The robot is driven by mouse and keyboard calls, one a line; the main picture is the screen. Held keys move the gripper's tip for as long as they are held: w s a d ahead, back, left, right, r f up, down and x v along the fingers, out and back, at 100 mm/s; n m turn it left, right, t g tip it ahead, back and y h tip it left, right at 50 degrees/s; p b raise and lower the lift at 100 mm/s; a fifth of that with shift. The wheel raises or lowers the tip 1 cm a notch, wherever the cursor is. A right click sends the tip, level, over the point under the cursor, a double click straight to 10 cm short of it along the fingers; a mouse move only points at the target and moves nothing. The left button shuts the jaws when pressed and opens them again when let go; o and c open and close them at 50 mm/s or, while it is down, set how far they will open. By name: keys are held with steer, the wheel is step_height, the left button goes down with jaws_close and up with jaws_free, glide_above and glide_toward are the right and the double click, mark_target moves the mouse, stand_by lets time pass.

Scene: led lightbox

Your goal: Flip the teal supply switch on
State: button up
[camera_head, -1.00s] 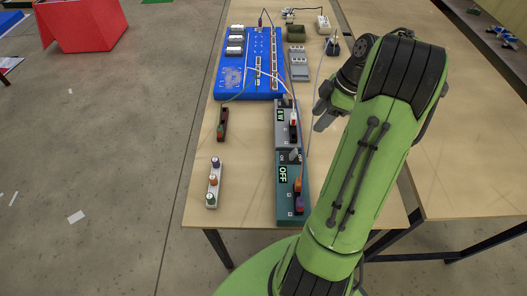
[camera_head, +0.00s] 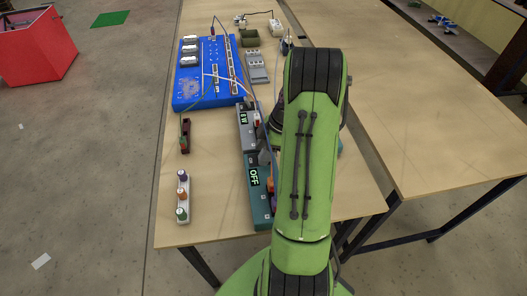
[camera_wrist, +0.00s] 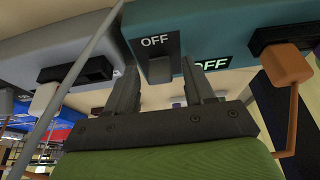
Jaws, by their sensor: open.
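The teal supply (camera_head: 259,205) stands near the front of the table, with OFF on its display (camera_head: 254,177). In the wrist view the teal supply (camera_wrist: 205,25) fills the top. Its black switch plate (camera_wrist: 155,43) reads OFF, and a grey switch lever (camera_wrist: 159,70) sticks out below that label. My gripper (camera_wrist: 160,78) is open, with one finger on each side of the lever. I cannot tell whether either finger touches it. In the head view my green arm hides the gripper and part of the teal supply.
A grey supply (camera_head: 247,120) adjoins the teal one on its far side. A blue board (camera_head: 205,75) lies farther back with wires running from it. A white strip with knobs (camera_head: 182,198) and a small dark-red block (camera_head: 185,138) lie left. A grey cable (camera_wrist: 75,70) crosses the wrist view.

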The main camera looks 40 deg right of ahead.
mark_target(254, 161)
jaws_close()
steer(key=shift+a, duration=0.1)
stand_by(0.3)
steer(key=shift+w+a+g+h+b, duration=0.35)
steer(key=shift+g+h+b, duration=0.15)
steer(key=shift+h+b, duration=0.3)
steer(key=shift+w+a+r+g+h, duration=0.15)
steer(key=shift+a+g+h, duration=0.2)
steer(key=shift+g+h, duration=0.5)
steer(key=h, duration=0.1)
steer(key=g, duration=0.1)
steer(key=h+p, duration=0.1)
steer(key=shift+w+a+h, duration=0.25)
steer(key=shift+a+h, duration=0.1)
steer(key=shift+w+a+f+g+h+p, duration=0.1)
steer(key=shift+f+g+h+p, duration=0.1)
steer(key=shift+g+h+p, duration=0.35)
